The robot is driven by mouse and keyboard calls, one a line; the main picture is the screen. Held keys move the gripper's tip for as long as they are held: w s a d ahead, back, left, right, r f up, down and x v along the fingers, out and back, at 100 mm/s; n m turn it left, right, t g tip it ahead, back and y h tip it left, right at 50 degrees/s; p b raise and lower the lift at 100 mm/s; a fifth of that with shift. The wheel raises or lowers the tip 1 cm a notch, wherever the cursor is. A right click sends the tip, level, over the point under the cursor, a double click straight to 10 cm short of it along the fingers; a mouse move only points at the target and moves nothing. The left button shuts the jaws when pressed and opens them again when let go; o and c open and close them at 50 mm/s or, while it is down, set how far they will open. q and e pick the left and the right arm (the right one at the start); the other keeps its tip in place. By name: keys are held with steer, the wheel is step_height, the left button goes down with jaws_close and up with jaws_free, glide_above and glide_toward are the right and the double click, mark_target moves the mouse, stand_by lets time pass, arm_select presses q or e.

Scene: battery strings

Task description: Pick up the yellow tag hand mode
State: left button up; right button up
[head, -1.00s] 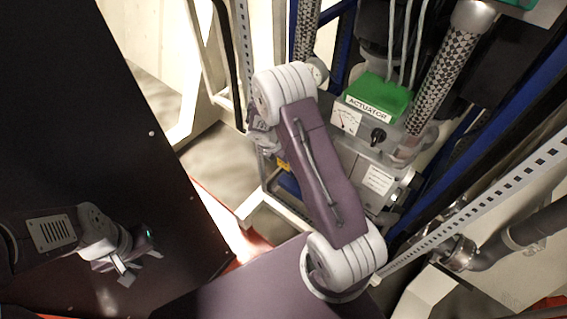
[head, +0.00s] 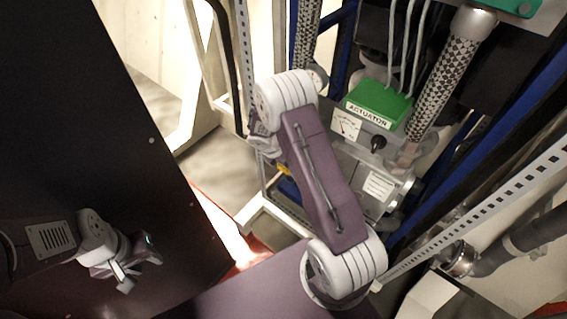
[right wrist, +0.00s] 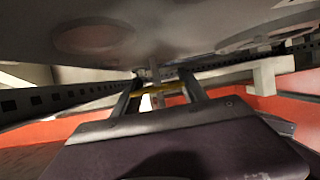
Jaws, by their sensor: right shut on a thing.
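A yellow strip, which looks like the yellow tag (right wrist: 170,88), lies across between the two fingers of my right gripper (right wrist: 160,93) in the right wrist view. The gripper is shut on it. My right arm hides most of that place and the right fingers. My left gripper (head: 138,274) is at the lower left of the head view, far from the unit, with its fingers apart and empty.
A braided hose (head: 442,75) rises at the right. A perforated metal rail (head: 480,210) crosses the right side. A dark panel (head: 90,130) fills the left.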

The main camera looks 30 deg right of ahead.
steer(key=s+a, duration=0.3)
steer(key=a, duration=0.5)
steer(key=s+a, duration=0.4)
steer(key=a, duration=0.4)
steer(key=shift+a+r, duration=0.15)
steer(key=shift+a, duration=0.2)
steer(key=shift+s, duration=0.1)
